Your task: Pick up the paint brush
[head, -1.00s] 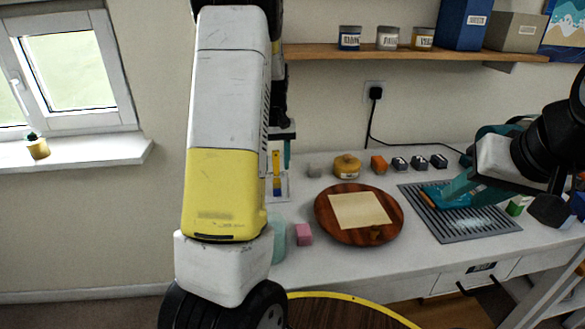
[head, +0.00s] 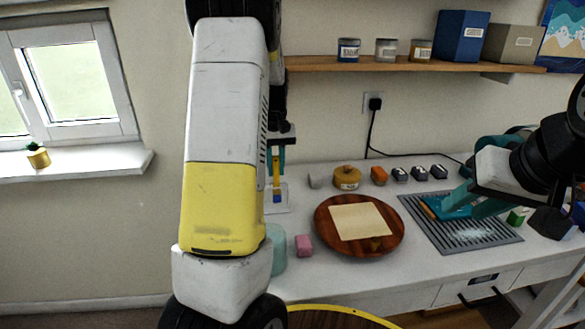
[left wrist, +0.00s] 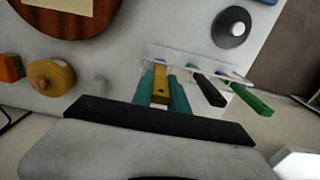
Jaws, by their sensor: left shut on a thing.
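The paint brush (head: 276,174) has a yellow handle and a blue part lower down. It stands upright at a clear holder (head: 286,205) behind my left arm. My left gripper (head: 276,155) is shut on its handle from above. In the left wrist view, the teal fingers of the left gripper (left wrist: 164,94) flank the yellow handle of the brush (left wrist: 160,78). I cannot tell whether the brush is clear of the holder. My right gripper (head: 432,208) is low over the grey slatted mat, beside an orange-brown stick-like thing; its jaw gap is unclear.
A black-handled tool (left wrist: 208,90) and a green-handled tool (left wrist: 252,99) stand in the holder beside the brush. A round wooden board (head: 390,243) bears a pale sheet. A pink block (head: 303,245) and a teal cup (head: 277,262) are near the front edge. Several small blocks line the back.

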